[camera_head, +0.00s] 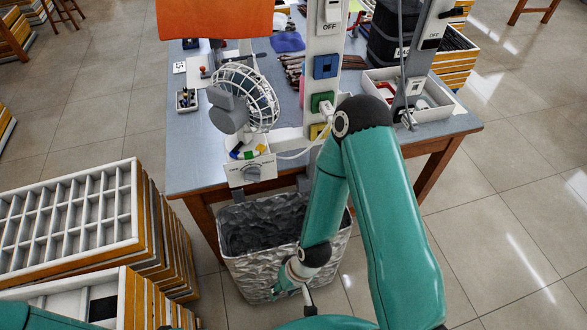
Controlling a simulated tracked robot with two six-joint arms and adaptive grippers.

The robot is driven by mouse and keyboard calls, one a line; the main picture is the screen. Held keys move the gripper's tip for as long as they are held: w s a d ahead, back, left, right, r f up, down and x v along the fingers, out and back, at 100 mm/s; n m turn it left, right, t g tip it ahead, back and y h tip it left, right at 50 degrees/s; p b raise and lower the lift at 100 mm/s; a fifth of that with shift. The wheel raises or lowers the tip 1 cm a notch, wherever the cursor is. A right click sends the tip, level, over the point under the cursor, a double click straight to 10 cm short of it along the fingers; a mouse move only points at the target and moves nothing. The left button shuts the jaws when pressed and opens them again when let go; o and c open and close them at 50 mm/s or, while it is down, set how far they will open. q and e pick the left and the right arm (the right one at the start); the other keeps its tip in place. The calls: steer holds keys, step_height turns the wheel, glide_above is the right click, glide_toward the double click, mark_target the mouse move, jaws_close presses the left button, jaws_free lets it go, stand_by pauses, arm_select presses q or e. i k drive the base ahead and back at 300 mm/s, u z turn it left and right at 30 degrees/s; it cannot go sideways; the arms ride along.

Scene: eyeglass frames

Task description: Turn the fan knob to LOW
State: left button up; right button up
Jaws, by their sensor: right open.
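The desk fan (232,108) stands near the front left part of the table, with a round wire cage and a grey housing. Its control panel (243,172) is at the table's front edge, with small lettering along it. The grey fan knob (254,172) is on this panel; its exact setting is too small to read. My right gripper (280,290) is open, low in front of the metallic bin, below and apart from the knob. My right forearm passes to the right of the panel. Only a teal part of my left arm shows at the bottom left; its gripper is out of view.
The blue-grey table (195,150) carries a white post (322,75) with coloured switches and a white tray (435,95). A crumpled silvery bin (245,265) stands below the panel. Stacked compartment trays (140,215) are at the left. Tiled floor is clear at the right.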

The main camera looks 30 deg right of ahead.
mark_target(251, 174)
steer(key=z, duration=0.5)
steer(key=k, duration=0.9)
steer(key=z, duration=0.1)
steer(key=i, duration=0.95)
steer(key=u, duration=0.1)
